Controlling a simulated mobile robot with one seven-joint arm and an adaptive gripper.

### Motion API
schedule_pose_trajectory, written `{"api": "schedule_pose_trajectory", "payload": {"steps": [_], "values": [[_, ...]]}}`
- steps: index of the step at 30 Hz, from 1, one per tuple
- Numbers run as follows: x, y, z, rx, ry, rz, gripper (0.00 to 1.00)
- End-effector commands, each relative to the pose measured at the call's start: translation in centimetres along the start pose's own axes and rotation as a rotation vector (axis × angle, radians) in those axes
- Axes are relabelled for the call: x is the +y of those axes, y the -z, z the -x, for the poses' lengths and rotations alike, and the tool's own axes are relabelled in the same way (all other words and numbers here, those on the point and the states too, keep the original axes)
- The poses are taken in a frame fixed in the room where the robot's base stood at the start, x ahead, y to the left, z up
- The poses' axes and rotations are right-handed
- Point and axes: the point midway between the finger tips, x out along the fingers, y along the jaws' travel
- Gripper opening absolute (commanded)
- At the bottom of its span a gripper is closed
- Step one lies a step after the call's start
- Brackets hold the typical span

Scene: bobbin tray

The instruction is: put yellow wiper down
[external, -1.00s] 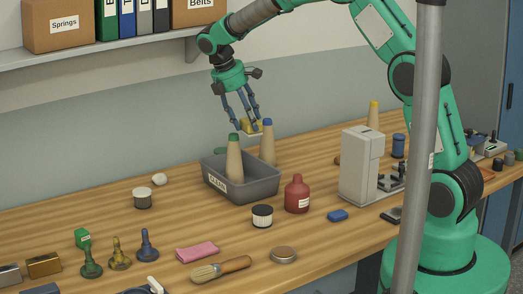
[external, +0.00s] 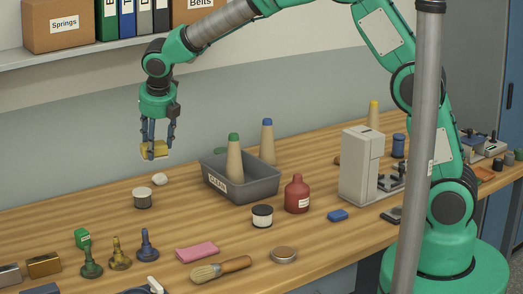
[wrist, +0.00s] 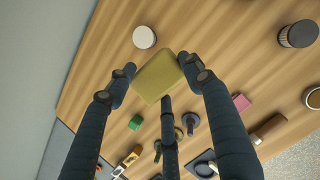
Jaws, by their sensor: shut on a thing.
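The yellow wiper (external: 155,150) is a small yellow block held in the air above the back left part of the workbench. My gripper (external: 156,149) is shut on it. In the wrist view the wiper (wrist: 158,76) sits between the dark fingers of my gripper (wrist: 155,82), with bench top visible beyond it. The wiper is apart from the bench and from everything on it.
Below the gripper stand a white round piece (external: 160,179) and a black-and-white jar (external: 142,198). The grey tray (external: 247,190) with a green-topped cone (external: 234,157) is to the right. A pink cloth (external: 197,252) lies in front. Bare wood lies left of the jar.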

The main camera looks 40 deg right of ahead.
Motion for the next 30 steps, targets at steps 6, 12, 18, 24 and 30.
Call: {"api": "schedule_pose_trajectory", "payload": {"steps": [6, 12, 18, 24, 30], "values": [[2.9, 1.7, 0.9, 0.001, -0.055, 0.135, 0.24], [3.3, 3.1, -1.7, 0.005, -0.063, 0.165, 0.24], [3.3, 4.8, -5.8, 0.005, -0.062, 0.165, 0.24], [3.2, 6.6, -10.3, 0.005, -0.062, 0.164, 0.24], [3.3, 7.6, -12.9, 0.002, -0.064, 0.163, 0.24]]}}
